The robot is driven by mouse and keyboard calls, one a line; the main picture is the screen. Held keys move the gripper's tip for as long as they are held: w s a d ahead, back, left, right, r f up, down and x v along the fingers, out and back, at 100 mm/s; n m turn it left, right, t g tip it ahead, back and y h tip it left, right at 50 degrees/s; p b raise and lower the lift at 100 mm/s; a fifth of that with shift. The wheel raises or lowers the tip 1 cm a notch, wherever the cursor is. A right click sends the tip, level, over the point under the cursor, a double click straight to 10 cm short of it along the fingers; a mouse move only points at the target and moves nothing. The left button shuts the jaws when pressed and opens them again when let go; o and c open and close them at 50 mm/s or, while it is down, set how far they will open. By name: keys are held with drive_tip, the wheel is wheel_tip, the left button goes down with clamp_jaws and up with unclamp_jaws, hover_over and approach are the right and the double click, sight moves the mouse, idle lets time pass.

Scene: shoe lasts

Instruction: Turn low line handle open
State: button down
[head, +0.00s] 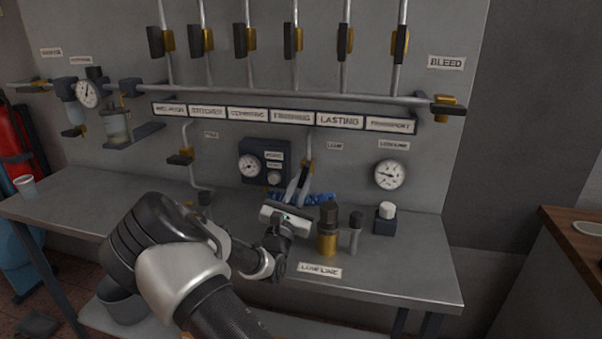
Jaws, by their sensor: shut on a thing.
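My gripper (299,182) reaches away from the camera toward the wall, just right of the dark regulator panel. Its pale fingers are shut at the lower end of a short drop pipe (309,145). The valve handle there is mostly hidden by the fingers, so its exact angle cannot be told. A similar drop pipe on the left shows a dark valve handle (180,158). A low line label (393,145) sits above a round white gauge (389,174) on the right. Another label plate (320,271) lies on the bench front.
A brass and black fitting (327,240), a slim dark tool (355,236) and a white-topped block (385,219) stand right of my gripper. Blue pieces (320,198) lie behind it. The regulator panel (263,163) is close on the left. The bench (420,270) is clear at the right.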

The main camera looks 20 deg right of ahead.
drive_tip(key=shift+n+t+y+p, duration=0.3)
drive_tip(key=shift+n+y+p, duration=0.25)
drive_tip(key=shift+n, duration=0.35)
drive_tip(key=c, duration=1.7)
unclamp_jaws()
drive_tip(key=shift+s, duration=0.1)
drive_tip(key=p+v, duration=0.1)
drive_tip(key=v, duration=0.6)
drive_tip(key=shift+s+a+f, duration=0.1)
drive_tip(key=shift+s+f, duration=0.05)
drive_tip(key=shift+f, duration=0.05)
